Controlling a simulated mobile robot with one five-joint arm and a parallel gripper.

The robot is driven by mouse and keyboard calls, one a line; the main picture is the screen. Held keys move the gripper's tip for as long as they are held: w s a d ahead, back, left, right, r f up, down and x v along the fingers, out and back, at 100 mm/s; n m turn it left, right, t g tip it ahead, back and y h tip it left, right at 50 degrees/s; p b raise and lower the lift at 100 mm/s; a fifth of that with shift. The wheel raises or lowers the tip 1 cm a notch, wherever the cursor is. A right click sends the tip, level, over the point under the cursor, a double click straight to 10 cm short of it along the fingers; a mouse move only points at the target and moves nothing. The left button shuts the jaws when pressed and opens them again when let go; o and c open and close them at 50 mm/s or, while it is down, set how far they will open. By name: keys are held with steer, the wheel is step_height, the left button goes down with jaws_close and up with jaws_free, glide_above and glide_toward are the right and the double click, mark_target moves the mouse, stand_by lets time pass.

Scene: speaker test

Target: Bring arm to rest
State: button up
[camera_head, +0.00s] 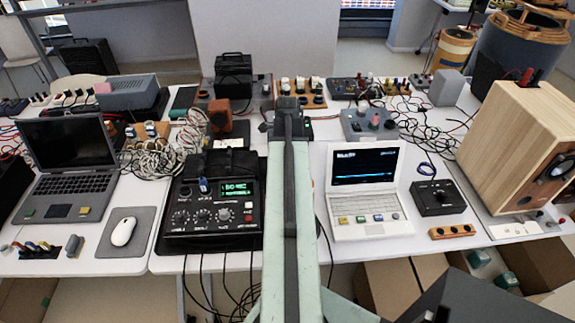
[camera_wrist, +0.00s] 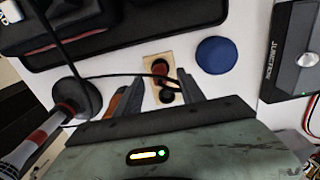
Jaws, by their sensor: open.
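My arm (camera_head: 291,210), pale green with a dark strip, reaches forward over the middle of the table in the head view. My gripper's fingers do not show clearly there. In the wrist view my gripper (camera_wrist: 161,78) is open, with its two dark fingers apart. A small wooden piece with dark and reddish round parts (camera_wrist: 157,72) shows between and beyond the fingertips, and nothing is visibly held. A thin black cable crosses the same area; I cannot tell whether it touches a finger.
The white table (camera_head: 350,250) is crowded. A black control box (camera_head: 212,205) stands left of my arm, a white laptop (camera_head: 365,190) right of it, and a wooden speaker (camera_head: 520,140) far right. A blue disc (camera_wrist: 216,55) and a microphone-like object (camera_wrist: 50,135) flank my gripper.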

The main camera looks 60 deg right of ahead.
step_height(320, 180, up, 5)
steer(key=p, duration=0.3)
